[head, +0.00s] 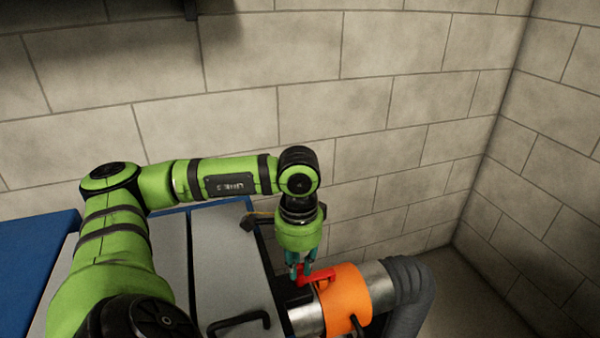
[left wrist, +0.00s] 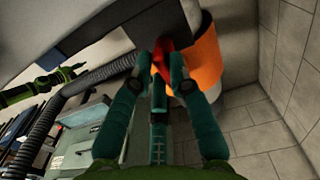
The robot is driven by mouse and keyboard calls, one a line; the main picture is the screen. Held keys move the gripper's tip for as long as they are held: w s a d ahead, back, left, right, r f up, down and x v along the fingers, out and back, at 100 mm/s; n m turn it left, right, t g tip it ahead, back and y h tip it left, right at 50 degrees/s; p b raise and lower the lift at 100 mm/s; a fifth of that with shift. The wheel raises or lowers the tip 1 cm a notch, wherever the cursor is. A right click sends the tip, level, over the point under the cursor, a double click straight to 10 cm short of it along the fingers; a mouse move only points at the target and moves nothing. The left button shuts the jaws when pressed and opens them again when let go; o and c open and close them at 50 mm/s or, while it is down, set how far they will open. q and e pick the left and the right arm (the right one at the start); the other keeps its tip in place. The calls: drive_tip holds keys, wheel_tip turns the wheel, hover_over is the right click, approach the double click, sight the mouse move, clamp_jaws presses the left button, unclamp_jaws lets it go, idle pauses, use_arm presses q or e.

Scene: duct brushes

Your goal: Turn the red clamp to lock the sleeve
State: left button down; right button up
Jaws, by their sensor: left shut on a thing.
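The orange sleeve (head: 344,297) sits around a silver metal duct, between a grey flexible hose and a dark housing. The red clamp (head: 321,275) lies on top of the sleeve at its left side. My left gripper (head: 303,275) points down at the clamp with its teal fingers shut on it. In the left wrist view the red clamp (left wrist: 163,62) shows between the fingertips (left wrist: 164,72), partly hidden by them, with the orange sleeve (left wrist: 205,65) behind it.
The grey flexible hose (head: 409,290) bends down right of the duct (head: 378,285). A grey cabinet top (head: 228,255) with a black handle (head: 240,322) lies to the left. Block walls (head: 400,110) close off the back and right. A blue surface (head: 35,250) is at far left.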

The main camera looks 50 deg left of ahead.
idle(0.5)
use_arm(q)
drive_tip(key=c, duration=1.1)
unclamp_jaws()
drive_tip(key=shift+c, duration=0.2)
drive_tip(key=shift+r, duration=0.2)
wheel_tip(320, 180, up, 12)
drive_tip(key=shift+f, duration=0.2)
